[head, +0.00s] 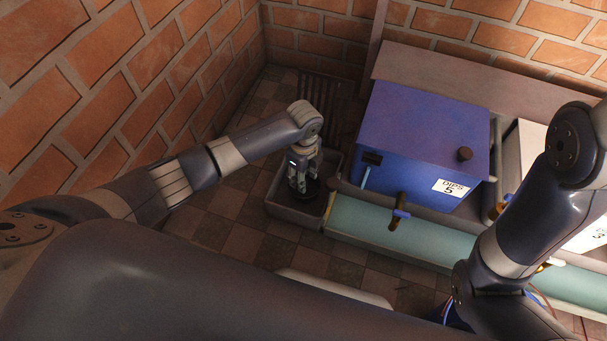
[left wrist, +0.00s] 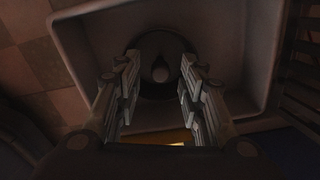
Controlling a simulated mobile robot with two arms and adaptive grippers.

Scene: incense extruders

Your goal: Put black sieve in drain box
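The grey drain box (head: 292,214) stands on the floor at the left end of the teal trough in the head view. The black sieve (head: 311,187), a dark round piece, is inside it, partly hidden by my left gripper (head: 303,180). In the left wrist view the sieve (left wrist: 160,46) lies on the box floor with a small knob at its centre, inside the pale box walls (left wrist: 247,62). My left gripper (left wrist: 158,70) is open, its two fingers apart on either side of the knob with visible gaps. My right gripper is out of view; only my right arm shows.
A blue machine labelled 5 (head: 420,135) stands right of the box. The teal trough (head: 440,245) with a brown-and-blue tap (head: 398,214) runs along its front. A dark slatted grate (head: 318,90) lies behind the box. Brick walls close off the left and back. Checkered floor (head: 245,240) is free in front.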

